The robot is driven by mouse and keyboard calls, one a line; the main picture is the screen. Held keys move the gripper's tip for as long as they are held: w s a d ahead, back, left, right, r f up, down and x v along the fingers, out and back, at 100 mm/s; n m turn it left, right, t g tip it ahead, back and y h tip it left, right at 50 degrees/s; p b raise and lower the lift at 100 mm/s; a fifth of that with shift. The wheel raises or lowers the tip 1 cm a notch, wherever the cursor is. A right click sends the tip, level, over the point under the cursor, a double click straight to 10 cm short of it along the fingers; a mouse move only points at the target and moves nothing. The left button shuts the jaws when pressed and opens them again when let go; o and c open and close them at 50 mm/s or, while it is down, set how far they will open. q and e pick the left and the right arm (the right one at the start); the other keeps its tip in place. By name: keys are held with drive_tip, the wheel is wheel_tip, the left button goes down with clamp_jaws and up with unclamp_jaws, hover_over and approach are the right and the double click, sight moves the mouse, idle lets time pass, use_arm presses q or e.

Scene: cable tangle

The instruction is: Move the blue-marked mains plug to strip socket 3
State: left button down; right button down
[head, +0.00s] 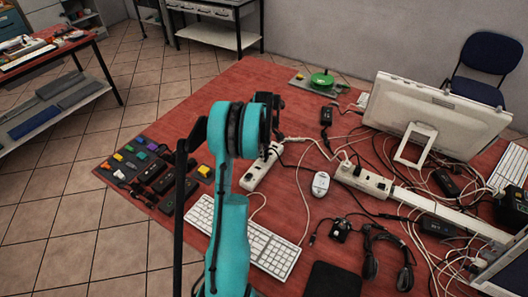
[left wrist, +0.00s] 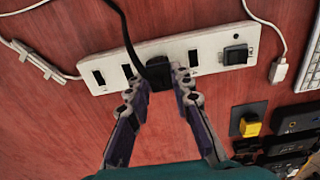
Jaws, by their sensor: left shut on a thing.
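My left gripper (left wrist: 157,86) is shut on a black mains plug (left wrist: 159,74) in the left wrist view, one finger on each side. The plug is at the middle of a white power strip (left wrist: 211,44); whether it is fully seated I cannot tell. A black cable rises from the plug. No blue mark shows on it. Dark sockets show on both sides of the plug, with a black switch (left wrist: 236,54) at the right end. In the head view the strip (head: 252,180) is partly hidden behind my teal left arm and gripper (head: 272,152). My right gripper is out of view.
A second white strip (head: 362,181) with cables lies right of a mouse (head: 320,184). A keyboard (head: 268,249) lies in front. Dark adapters (head: 160,176) lie left, a monitor (head: 432,112) stands back right.

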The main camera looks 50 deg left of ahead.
use_arm(q)
drive_tip(key=shift+f+b, duration=0.4)
drive_tip(key=shift+f, duration=0.25)
drive_tip(key=c, duration=1.3)
unclamp_jaws()
drive_tip(key=shift+o, duration=0.2)
drive_tip(key=shift+r, duration=0.1)
wheel_tip(320, 180, up, 12)
